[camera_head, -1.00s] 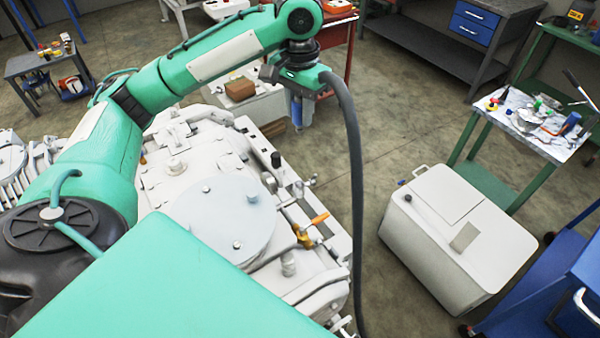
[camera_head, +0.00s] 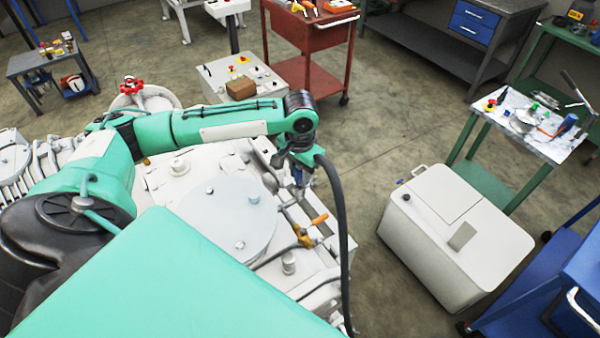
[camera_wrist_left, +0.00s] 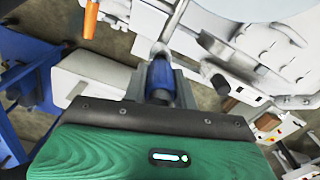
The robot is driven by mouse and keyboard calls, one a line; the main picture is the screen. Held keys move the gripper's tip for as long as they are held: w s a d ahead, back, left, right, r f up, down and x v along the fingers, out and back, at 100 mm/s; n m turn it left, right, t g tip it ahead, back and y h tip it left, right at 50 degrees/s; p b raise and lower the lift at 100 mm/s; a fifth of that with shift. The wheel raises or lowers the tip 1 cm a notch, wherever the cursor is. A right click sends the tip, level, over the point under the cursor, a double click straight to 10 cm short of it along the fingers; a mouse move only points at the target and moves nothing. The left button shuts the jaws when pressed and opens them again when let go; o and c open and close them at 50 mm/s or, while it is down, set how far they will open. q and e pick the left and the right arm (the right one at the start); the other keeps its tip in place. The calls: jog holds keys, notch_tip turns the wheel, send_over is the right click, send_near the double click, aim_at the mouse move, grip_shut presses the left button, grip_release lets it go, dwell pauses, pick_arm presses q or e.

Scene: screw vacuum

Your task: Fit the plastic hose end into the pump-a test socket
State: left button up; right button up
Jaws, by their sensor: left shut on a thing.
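My left gripper (camera_head: 298,180) is low over the right side of the white pump machine (camera_head: 165,205), pointing down. It is shut on the blue hose end (camera_wrist_left: 160,78), seen between the grey fingers in the left wrist view. The dark hose (camera_head: 342,230) runs from beside the gripper down past the machine's right edge. A metal pipe fitting (camera_wrist_left: 160,48) lies just beyond the blue hose end in the wrist view; I cannot tell whether they touch. Which fitting is the pump-a test socket is unclear. My right gripper is not in view.
An orange-handled valve (camera_head: 308,233) sits on the machine close to the gripper. A white wheeled box (camera_head: 450,235) stands to the right, with free floor between. A white bench with a brown box (camera_head: 240,88) and a red cart (camera_head: 305,38) stand behind.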

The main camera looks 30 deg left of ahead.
pick_arm(q)
jog(key=shift+f, duration=0.65)
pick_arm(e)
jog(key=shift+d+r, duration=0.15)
pick_arm(q)
jog(key=o, duration=0.9)
jog(key=shift+o, duration=0.7)
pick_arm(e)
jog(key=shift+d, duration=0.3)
pick_arm(q)
notch_tip(320, 180, up, 11)
jog(key=b, duration=0.2)
jog(key=shift+b, duration=0.4)
jog(key=shift+r, duration=0.45)
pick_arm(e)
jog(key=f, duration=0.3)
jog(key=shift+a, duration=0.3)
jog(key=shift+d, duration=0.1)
